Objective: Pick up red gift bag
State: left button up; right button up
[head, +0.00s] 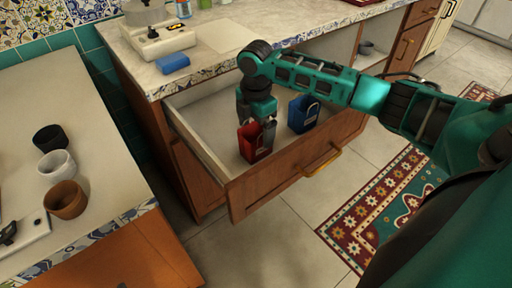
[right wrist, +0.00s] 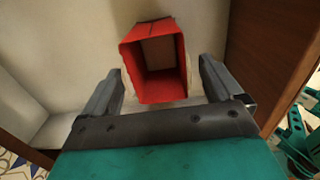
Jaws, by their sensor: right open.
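The red gift bag (head: 252,145) stands in the open drawer, towards its left part, in the head view. In the right wrist view the red gift bag (right wrist: 154,62) shows its open top, between and just beyond the two fingertips. My right gripper (head: 256,126) points down over the bag from above. In the right wrist view my right gripper (right wrist: 160,85) is open, with one finger on each side of the bag. I cannot tell whether a finger touches it. My left gripper is not in view.
A blue gift bag (head: 302,113) stands in the same drawer (head: 205,152), right of the red one. The drawer front has a brass handle (head: 322,160). The patterned-edge counter (head: 218,68) is behind. Several cups, one of them brown (head: 65,199), stand on the left counter.

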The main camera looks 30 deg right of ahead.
aim_at(256, 136)
notch_tip(256, 136, down, 4)
jog(key=shift+d+r+b, duration=0.1)
jog(key=shift+r+b, duration=0.05)
jog(key=shift+b, duration=0.25)
jog(key=shift+c, duration=0.4)
jog(key=shift+r, duration=0.1)
jog(key=c, duration=0.9)
